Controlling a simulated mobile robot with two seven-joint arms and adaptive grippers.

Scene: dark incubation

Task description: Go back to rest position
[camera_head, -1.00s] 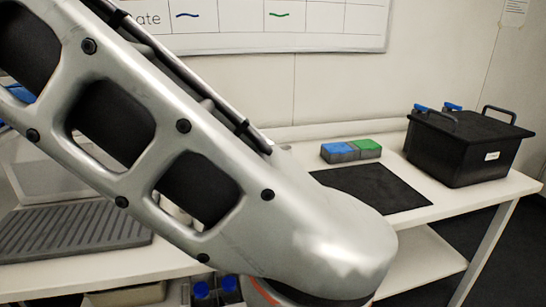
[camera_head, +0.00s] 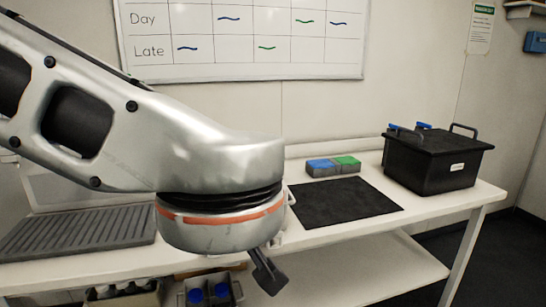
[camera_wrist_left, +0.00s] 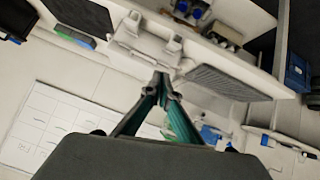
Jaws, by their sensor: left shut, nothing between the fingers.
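My left arm crosses the left half of the head view, in front of the bench. My left gripper (camera_wrist_left: 162,80) shows in the left wrist view with its two green-sided fingers meeting at the tips. It is shut and empty, with the bench behind it. In the head view only a small dark part below my wrist shows, and the fingers cannot be made out there. My right gripper is in neither view.
Blue-capped bottles (camera_head: 208,294) stand below. A whiteboard (camera_head: 240,45) hangs behind.

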